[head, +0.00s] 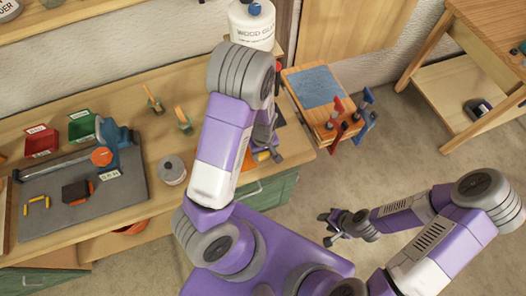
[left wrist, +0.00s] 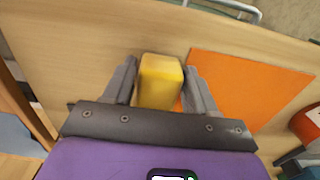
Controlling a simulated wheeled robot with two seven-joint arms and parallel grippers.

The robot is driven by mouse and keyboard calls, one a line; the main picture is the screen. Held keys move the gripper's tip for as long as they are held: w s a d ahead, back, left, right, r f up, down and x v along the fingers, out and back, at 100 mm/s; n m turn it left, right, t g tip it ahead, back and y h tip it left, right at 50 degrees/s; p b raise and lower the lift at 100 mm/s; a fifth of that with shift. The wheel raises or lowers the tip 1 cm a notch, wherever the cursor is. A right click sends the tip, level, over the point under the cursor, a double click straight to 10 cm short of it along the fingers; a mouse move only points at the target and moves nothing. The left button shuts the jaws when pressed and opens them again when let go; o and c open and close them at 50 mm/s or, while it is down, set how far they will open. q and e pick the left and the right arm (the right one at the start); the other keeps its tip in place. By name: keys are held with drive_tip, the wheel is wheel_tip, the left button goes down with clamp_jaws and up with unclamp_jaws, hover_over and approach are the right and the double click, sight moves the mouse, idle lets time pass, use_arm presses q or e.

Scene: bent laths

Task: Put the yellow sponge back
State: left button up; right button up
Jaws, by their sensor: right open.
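The yellow sponge (left wrist: 160,80) is between the two fingers of my left gripper (left wrist: 160,75) in the left wrist view. It nearly fills the gap, with a finger close along each side; whether both press on it cannot be told. In the head view a small part of the yellow sponge (head: 263,156) shows at the workbench's right end, beside my left gripper (head: 272,150), largely hidden by my arm. Wooden surface and a flat orange sheet (left wrist: 245,90) lie behind and right of the sponge. My right gripper (head: 331,228) is open and empty, over the floor.
The workbench (head: 150,205) holds a grey mat (head: 95,208) with tools, red (head: 40,141) and green (head: 81,126) bins, a round tin (head: 173,170) and a wood glue bottle (head: 250,28). Floor is clear around my right gripper.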

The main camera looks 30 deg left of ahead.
use_arm(q)
drive_tip(key=o, duration=0.3)
drive_tip(key=shift+r, duration=0.1)
drive_tip(key=shift+r, duration=0.3)
wheel_tip(320, 180, up, 12)
drive_tip(key=p, duration=0.3)
drive_tip(key=shift+f, duration=0.15)
